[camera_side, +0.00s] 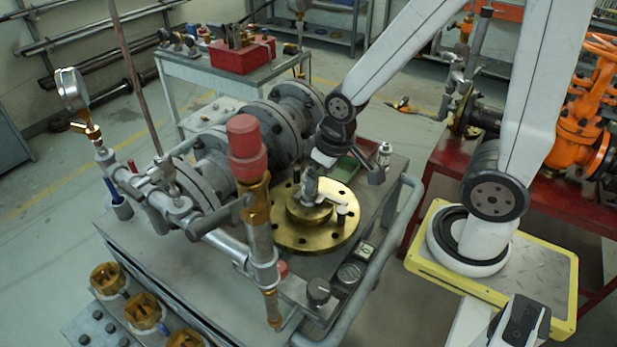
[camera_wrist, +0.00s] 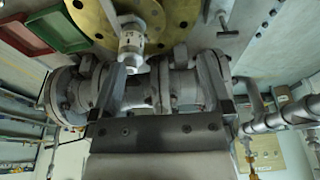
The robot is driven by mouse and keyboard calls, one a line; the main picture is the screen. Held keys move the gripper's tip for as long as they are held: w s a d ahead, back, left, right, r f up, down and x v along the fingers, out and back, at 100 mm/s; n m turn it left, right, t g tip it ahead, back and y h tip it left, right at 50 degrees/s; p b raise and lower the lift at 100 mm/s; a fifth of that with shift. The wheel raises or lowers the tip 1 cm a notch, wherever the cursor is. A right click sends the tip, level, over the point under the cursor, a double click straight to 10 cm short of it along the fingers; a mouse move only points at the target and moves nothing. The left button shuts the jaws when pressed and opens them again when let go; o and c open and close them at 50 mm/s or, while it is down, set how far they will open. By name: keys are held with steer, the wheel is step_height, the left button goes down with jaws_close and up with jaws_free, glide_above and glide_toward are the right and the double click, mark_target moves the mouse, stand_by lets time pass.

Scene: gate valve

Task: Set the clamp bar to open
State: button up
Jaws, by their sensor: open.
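A round brass flange (camera_side: 290,235) with bolt holes lies on the cart top in the side view. A pale metal fitting with a short bar (camera_side: 318,190) stands at its middle; I take this to be the clamp bar, but cannot be sure. In the wrist view the brass flange (camera_wrist: 85,14) is at the top, and the pale fitting (camera_wrist: 131,45) points down from it. My gripper (camera_side: 348,165) is over the flange's far side, close to the fitting. In the wrist view my gripper (camera_wrist: 170,68) has its fingers wide apart, with nothing clearly held. Contact with the bar cannot be told.
Grey flanged pipework (camera_side: 210,160) runs beside the flange. A red-capped upright valve (camera_side: 247,145) stands in front. A gauge (camera_side: 72,88) rises at left. A cart rail (camera_side: 385,245) borders the right. Green and red trays (camera_wrist: 60,30) show in the wrist view.

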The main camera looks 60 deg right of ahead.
steer(key=shift+w, duration=0.1)
steer(key=c, duration=0.4)
steer(key=m+g, duration=0.2)
steer(key=g, duration=0.4)
glide_above(295, 167)
steer(key=w, duration=0.2)
step_height(295, 167, down, 3)
steer(key=shift+c, duration=0.2)
steer(key=shift+w+d+g+y, duration=0.25)
steer(key=shift+g+y, duration=0.15)
steer(key=shift+g, duration=0.2)
steer(key=shift+f, duration=0.1)
steer(key=shift+x, duration=3.85)
jaws_close()
